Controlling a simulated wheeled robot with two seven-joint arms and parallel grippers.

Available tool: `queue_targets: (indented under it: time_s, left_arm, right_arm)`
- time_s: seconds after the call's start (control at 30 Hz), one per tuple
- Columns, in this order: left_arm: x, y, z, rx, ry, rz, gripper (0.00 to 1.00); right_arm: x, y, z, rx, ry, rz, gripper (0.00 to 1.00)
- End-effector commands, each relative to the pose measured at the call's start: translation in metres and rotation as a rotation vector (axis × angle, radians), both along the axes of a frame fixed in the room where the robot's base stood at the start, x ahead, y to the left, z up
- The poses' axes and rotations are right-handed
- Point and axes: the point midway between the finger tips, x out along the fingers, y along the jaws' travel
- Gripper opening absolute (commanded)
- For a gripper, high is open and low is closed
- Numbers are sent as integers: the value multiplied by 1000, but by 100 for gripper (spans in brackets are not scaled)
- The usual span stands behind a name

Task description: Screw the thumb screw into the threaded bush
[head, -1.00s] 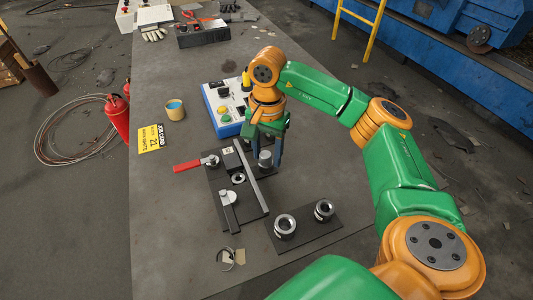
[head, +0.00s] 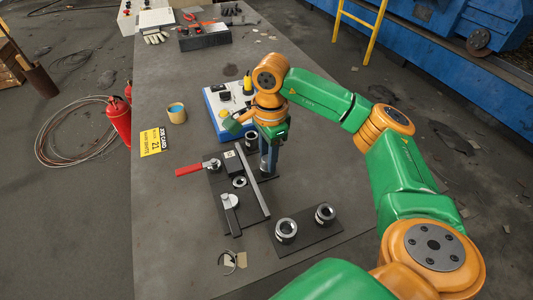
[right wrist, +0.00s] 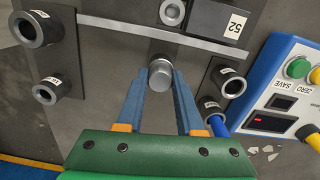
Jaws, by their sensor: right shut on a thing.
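The thumb screw (right wrist: 160,76) shows in the right wrist view as a grey round knob between my fingertips. My right gripper (right wrist: 163,78) is shut on it, one blue finger on each side. In the head view my right gripper (head: 268,168) points down beside the long bar of the dark fixture plate (head: 225,221), and the knob is mostly hidden by the fingers. The threaded bush under the knob is hidden, so I cannot tell how deep the screw sits. My left gripper is not in view.
A black plate with two ringed bushes (head: 286,230) lies at the front right. The fixture carries a red handle (head: 188,169) and a silver-knobbed lever (head: 230,202). A blue-and-white control box (head: 213,103) stands behind.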

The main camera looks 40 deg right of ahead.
Motion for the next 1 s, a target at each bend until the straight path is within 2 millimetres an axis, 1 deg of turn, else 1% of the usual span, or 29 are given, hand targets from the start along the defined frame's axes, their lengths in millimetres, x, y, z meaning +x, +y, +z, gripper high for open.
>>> queue_targets:
  time_s: [0.03, 0.1, 0.27, 0.4, 0.5, 0.6, 0.63, 0.83, 0.87, 0.9, 0.97, 1.0]
  left_arm:
    - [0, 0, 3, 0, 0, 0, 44]
    - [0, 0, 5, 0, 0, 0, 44]
    - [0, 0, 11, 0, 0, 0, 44]
    - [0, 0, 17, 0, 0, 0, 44]
    - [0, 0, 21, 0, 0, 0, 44]
    - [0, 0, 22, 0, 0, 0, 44]
    - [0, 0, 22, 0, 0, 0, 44]
    - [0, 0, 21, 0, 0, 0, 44]
    - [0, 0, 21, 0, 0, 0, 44]
    - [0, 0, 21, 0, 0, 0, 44]
    - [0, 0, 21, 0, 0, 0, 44]
    - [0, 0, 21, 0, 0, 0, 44]
  right_arm:
    - [-2, -1, 0, -3, 7, -135, 0]
    - [-2, -1, 0, -4, 6, -350, 0]
    - [-3, 0, 0, -5, 7, -841, 0]
    - [-3, -1, -1, -7, 5, -1272, 0]
    - [-3, -1, -1, -7, 2, -1551, 0]
    - [-3, -1, -1, -5, -1, -1712, 0]
    - [-2, -1, -1, -4, -1, -1735, 0]
    - [-2, -2, -2, -2, -5, -1752, 0]
    - [-2, -2, -2, -2, -5, -1752, 41]
    - [-1, -2, -1, -2, -6, -1751, 52]
    - [-2, -2, -1, -2, -5, -1750, 68]
    - [-2, -1, -1, -2, -4, -1750, 71]
